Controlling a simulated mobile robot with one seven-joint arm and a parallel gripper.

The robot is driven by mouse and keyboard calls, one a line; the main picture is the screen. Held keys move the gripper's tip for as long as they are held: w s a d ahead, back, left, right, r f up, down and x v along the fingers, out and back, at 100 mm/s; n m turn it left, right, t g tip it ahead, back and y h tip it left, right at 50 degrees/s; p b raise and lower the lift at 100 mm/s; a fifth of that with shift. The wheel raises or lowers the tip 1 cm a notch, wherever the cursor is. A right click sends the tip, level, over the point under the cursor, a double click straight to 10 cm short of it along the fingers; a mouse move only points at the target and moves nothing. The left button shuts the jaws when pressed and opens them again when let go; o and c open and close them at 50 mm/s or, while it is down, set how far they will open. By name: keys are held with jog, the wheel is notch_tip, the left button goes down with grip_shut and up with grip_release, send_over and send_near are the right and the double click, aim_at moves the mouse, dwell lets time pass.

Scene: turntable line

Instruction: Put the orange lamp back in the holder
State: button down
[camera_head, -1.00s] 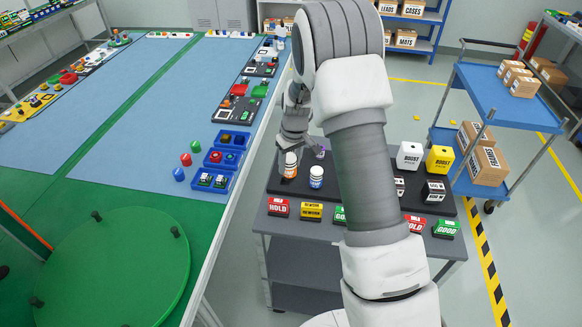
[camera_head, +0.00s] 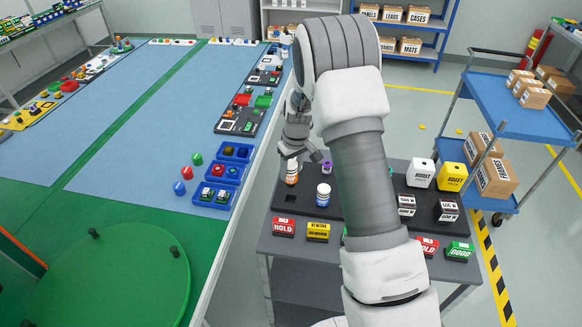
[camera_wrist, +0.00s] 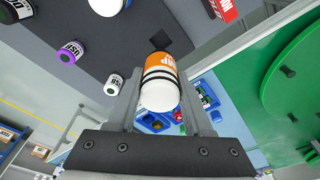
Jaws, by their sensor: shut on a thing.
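The orange lamp (camera_head: 291,173) has an orange body with white ends and dark bands. My gripper (camera_head: 292,158) is shut on it from above. In the wrist view the lamp (camera_wrist: 160,76) sits between the two fingers (camera_wrist: 160,105). The dark holder (camera_head: 338,208) lies on the grey cart top. A dark square opening in it (camera_wrist: 178,39) shows just beyond the lamp in the wrist view. The lamp looks held above the holder near its back left. A blue-and-white lamp (camera_head: 323,195) and a purple one (camera_head: 326,167) stand in the holder.
Red HOLD (camera_head: 283,228) and yellow (camera_head: 317,232) blocks line the cart's front. White and yellow cubes (camera_head: 452,177) stand at its right. The long table (camera_head: 120,110) with blue trays (camera_head: 221,178) is left of the cart. My arm hides the cart's middle.

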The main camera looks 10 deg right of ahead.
aim_at(291, 182)
notch_tip(291, 182, down, 5)
jog(key=shift+r+b, duration=0.15)
jog(key=shift+b, duration=1.05)
jog(key=shift+f+b, duration=0.45)
jog(key=shift+f, duration=0.05)
jog(key=shift+f+b, duration=1.3)
jog(key=shift+f, duration=0.05)
jog(key=shift+c, duration=1.1)
grip_release()
jog(key=shift+r, duration=0.1)
